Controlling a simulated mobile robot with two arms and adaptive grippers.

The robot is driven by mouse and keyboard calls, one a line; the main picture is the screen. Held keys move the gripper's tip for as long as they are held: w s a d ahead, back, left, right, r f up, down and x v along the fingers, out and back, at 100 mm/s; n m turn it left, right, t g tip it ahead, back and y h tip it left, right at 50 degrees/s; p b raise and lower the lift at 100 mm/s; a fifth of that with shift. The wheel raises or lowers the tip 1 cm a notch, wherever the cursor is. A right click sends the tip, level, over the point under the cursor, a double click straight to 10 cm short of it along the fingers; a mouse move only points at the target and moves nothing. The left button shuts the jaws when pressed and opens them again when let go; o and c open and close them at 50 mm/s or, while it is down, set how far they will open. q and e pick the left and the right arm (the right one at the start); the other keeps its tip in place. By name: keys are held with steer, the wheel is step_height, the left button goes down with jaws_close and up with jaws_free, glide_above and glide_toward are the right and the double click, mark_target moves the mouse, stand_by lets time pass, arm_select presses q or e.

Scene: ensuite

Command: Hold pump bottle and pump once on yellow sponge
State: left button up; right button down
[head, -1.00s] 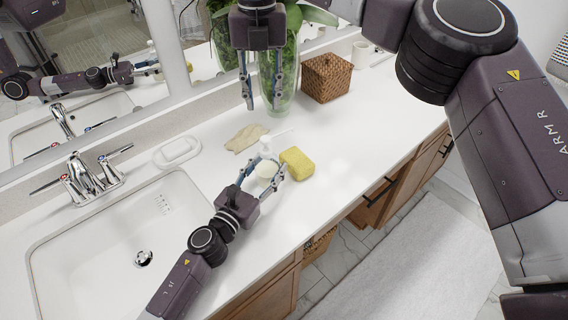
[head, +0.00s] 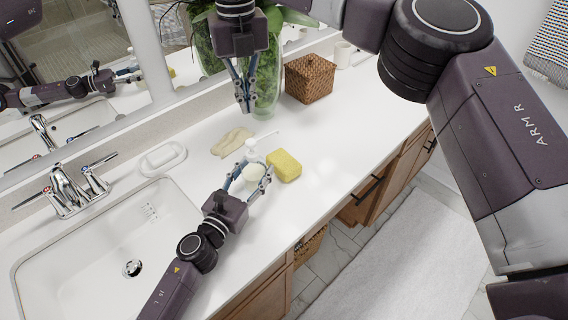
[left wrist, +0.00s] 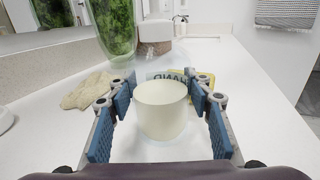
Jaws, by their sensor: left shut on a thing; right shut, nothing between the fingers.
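The pump bottle (head: 254,172) has a cream body, a white pump head (head: 252,149) and a nozzle pointing right and back. It appears upright on the counter. My left gripper (head: 246,178) is around its body, shut on it, one finger on each side. In the left wrist view the cream body (left wrist: 162,110) fills the middle between the blue pads. The yellow sponge (head: 284,165) lies just right of the bottle; in the left wrist view it is mostly hidden behind the bottle. My right gripper (head: 245,108) is shut and empty, pointing down, above and behind the pump head.
A sink (head: 105,240) and faucet (head: 68,190) are at left, with a white soap dish (head: 163,160) nearby. A beige cloth (head: 232,141) lies behind the bottle. A glass vase (head: 266,85) and woven box (head: 309,79) stand farther back. The counter right of the sponge is clear.

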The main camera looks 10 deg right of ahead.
steer(key=n, duration=0.5)
steer(key=f+n+t, duration=0.1)
steer(key=n, duration=1)
steer(key=shift+s+d+f+n+t, duration=0.15)
steer(key=shift+d+f+n+t, duration=0.15)
steer(key=shift+f+n, duration=0.1)
steer(key=n, duration=0.4)
steer(key=shift+a+t, duration=0.1)
steer(key=shift+t, duration=0.2)
steer(key=shift+a+f+n+t+y, duration=0.1)
steer(key=shift+f+n+t, duration=0.55)
steer(key=shift+n, duration=1.75)
steer(key=shift+a+f+n+t+y, duration=0.1)
steer(key=shift+f+n, duration=1.05)
steer(key=shift+n, duration=1.25)
steer(key=shift+a+f+n+t+y, duration=0.1)
steer(key=shift+f+n+t, duration=0.55)
steer(key=shift+n, duration=1.75)
steer(key=shift+s+f+g, duration=0.1)
steer(key=shift+f+g, duration=0.2)
